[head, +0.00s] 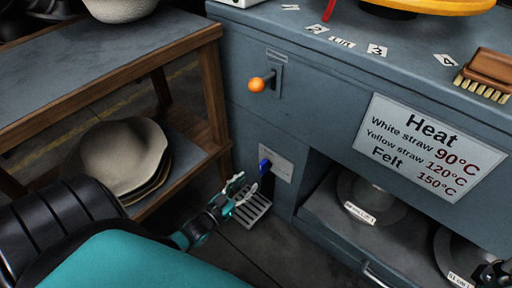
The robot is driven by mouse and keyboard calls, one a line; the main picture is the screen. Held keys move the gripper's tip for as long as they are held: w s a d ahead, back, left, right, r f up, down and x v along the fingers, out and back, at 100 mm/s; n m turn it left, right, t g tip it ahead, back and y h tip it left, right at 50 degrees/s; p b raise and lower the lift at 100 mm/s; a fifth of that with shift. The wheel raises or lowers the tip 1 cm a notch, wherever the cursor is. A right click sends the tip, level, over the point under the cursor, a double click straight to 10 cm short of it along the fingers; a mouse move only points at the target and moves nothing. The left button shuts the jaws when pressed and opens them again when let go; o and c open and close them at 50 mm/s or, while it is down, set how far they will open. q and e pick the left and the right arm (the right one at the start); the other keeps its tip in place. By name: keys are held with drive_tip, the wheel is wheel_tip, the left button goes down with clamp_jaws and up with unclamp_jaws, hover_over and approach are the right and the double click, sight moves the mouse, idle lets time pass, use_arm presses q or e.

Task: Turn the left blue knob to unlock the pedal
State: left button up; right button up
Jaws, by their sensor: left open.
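The blue knob (264,167) sits on a grey plate (277,162) low on the left part of the blue-grey cabinet front. Below it, a slotted metal pedal (254,206) stands out near the floor. My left gripper (243,187) is open and empty, with its fingers pointing towards the knob. It shows just left of the knob and over the pedal's upper left part; the exact gap to the knob is hard to judge. A dark part at the bottom right corner looks like my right gripper (494,272), mostly cut off; its fingers are unclear.
An orange-balled lever (258,84) sticks out above the knob. A wooden-framed shelf (213,80) with hats (122,155) stands at left. The cabinet's open bay (330,205) at right holds round metal moulds. A brush (487,72) lies on top. Some floor (285,262) is clear.

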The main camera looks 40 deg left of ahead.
use_arm(q)
drive_tip(key=shift+s+a, duration=0.1)
drive_tip(key=shift+s, duration=1.55)
